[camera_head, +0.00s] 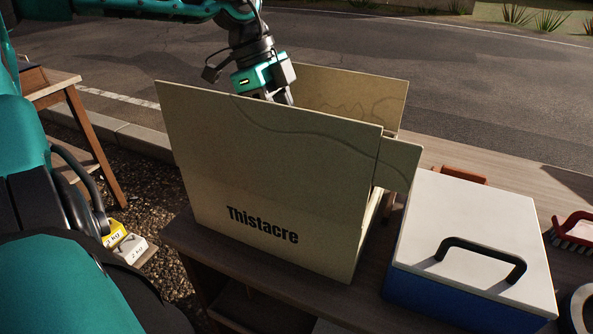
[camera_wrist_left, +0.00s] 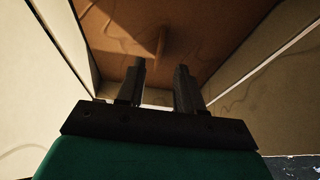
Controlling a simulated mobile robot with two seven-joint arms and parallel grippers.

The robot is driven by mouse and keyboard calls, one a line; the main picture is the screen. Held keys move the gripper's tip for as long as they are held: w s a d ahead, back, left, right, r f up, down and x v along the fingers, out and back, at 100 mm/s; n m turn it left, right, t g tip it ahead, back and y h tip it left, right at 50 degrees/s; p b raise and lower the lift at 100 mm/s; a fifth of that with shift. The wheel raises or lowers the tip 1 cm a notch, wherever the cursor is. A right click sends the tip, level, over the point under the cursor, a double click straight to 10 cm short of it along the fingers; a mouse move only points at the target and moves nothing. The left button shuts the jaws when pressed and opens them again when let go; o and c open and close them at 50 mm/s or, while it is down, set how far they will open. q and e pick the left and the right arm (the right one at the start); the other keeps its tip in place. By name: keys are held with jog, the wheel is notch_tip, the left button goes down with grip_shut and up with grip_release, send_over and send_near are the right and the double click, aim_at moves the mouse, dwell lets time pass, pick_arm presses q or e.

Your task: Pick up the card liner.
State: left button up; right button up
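A pale cardboard box (camera_head: 285,180) printed "Thistacre" stands on the bench with its flaps raised. My left gripper (camera_head: 280,98) reaches down into it from above, its lower end partly hidden behind the near flap. In the left wrist view the gripper (camera_wrist_left: 161,85) has its two fingers apart, with nothing visible between them. Beyond the fingertips is a brown card surface (camera_wrist_left: 215,40) with a small upright tab (camera_wrist_left: 162,45), apparently the card liner, between paler box walls. The box's inside is hidden in the head view. My right gripper is not in view.
A blue case with a white lid (camera_head: 475,235) and black handle stands close right of the box. A red brush (camera_head: 575,232) lies at the far right. Weights marked 2 kg (camera_head: 127,244) show at the left. The road behind is clear.

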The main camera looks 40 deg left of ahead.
pick_arm(q)
jog(key=b+x, duration=0.1)
jog(key=x, duration=0.4)
jog(key=shift+s, duration=0.1)
grip_shut()
